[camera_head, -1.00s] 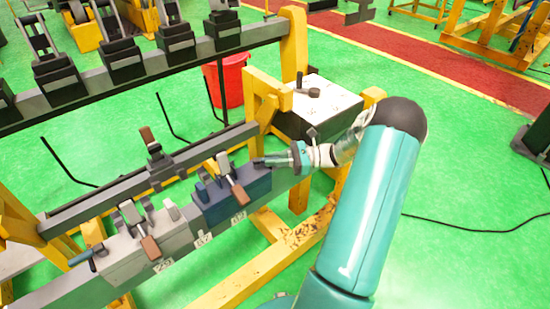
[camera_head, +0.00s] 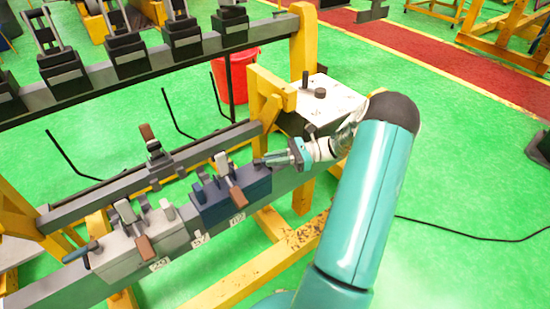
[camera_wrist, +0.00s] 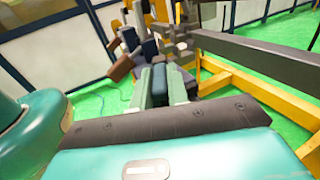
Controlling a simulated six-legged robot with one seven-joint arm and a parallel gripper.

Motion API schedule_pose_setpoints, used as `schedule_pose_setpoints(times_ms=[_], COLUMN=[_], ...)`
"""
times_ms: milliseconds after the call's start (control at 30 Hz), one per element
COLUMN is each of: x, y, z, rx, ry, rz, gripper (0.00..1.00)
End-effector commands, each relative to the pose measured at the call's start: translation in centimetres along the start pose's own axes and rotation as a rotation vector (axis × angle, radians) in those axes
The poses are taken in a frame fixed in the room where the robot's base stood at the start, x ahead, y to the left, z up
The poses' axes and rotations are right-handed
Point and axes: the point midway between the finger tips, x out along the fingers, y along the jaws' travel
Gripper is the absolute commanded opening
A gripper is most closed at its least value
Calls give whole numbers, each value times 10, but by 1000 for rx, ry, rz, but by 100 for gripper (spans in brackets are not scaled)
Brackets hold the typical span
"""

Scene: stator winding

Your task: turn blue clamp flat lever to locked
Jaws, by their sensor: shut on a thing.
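The fingers hide most of the lever in the head view. Its exact angle is hard to tell.
A grey clamp (camera_head: 130,245) with its own teal handle (camera_head: 80,255) sits to the left on the rail. A white-topped box (camera_head: 335,100) stands behind my gripper. A yellow frame (camera_head: 268,95) and a red bucket (camera_head: 238,77) are behind.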

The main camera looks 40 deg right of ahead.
Motion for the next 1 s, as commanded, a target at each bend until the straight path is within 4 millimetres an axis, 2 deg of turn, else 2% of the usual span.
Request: schedule_pose_setpoints(times_ms=[100, 133, 233, 500, 633, 800, 1000], x=[2, 2, 1, 0, -1, 0, 2], y=[-1, -1, -1, -2, -2, -1, 25], z=[1, 1, 1, 1, 8, 36, 64], rx=[-3, -3, -3, -2, -3, -6, -3], ry=[-2, -2, -2, -1, 1, 1, 1], rz=[2, 3, 3, 3, 4, 3, 2], gripper=[0, 20, 38, 38, 38, 38, 38])
